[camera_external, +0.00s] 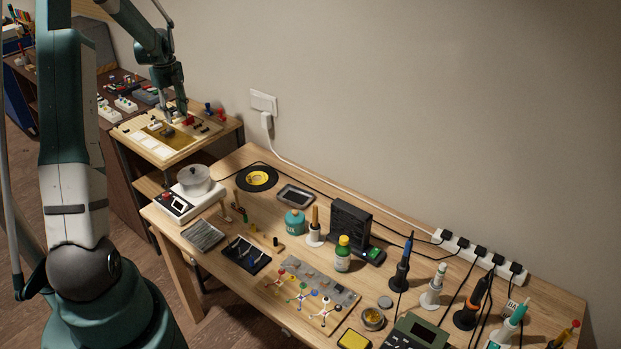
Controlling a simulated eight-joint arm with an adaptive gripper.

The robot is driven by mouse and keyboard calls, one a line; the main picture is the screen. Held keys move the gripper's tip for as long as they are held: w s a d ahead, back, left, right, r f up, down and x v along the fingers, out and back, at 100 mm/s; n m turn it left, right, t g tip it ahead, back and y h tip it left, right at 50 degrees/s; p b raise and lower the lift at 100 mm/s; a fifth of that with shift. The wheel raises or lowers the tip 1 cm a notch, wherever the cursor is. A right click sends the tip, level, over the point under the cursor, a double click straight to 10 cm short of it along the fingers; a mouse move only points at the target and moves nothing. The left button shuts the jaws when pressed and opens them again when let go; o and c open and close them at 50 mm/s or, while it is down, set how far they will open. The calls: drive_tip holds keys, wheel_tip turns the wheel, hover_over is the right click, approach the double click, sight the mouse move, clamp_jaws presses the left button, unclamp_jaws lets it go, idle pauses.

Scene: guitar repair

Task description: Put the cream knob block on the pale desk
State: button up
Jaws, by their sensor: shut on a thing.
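My gripper (177,117) is at the upper left, low over the small pale desk (200,143). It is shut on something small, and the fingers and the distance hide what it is. Cream blocks with knobs (108,114) sit on the dark desk to the left, and another cream block (126,104) is beside them. I cannot tell whether one of these is the task's block or whether that one is between my fingers. White flat pieces (146,140) and a small dark part (168,132) lie on the small pale desk under my gripper.
Red and blue upright parts (214,110) stand at the right back of the small desk. The long wooden workbench (222,290) carries a white scale with a pot (190,193), a black box (349,226), soldering tools and a power strip (480,257).

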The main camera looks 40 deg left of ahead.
drive_tip(key=w+d+f+m+b, duration=0.1)
drive_tip(key=w+d+f+m, duration=0.15)
drive_tip(key=w+d, duration=0.75)
drive_tip(key=w+d+f+m+b, duration=0.1)
drive_tip(key=d+m, duration=0.3)
drive_tip(key=d, duration=1.4)
drive_tip(key=w+d+f+m+b, duration=0.1)
drive_tip(key=w+d+m, duration=0.35)
drive_tip(key=d, duration=0.95)
drive_tip(key=s+d+f+m+b, duration=0.1)
drive_tip(key=d+f+m, duration=0.1)
drive_tip(key=d, duration=2.4)
drive_tip(key=s+d+f+m+b, duration=0.1)
drive_tip(key=d+f+m, duration=0.1)
drive_tip(key=d, duration=2.3)
drive_tip(key=s+d+f+m+b, duration=0.1)
drive_tip(key=d+f+m, duration=0.1)
drive_tip(key=d, duration=2.4)
drive_tip(key=shift+s+d+f+m, duration=0.2)
drive_tip(key=shift+d+f+m, duration=0.1)
drive_tip(key=shift+m, duration=0.1)
drive_tip(key=shift+f+b, duration=0.45)
drive_tip(key=shift+f, duration=2.65)
drive_tip(key=shift+f, duration=0.1)
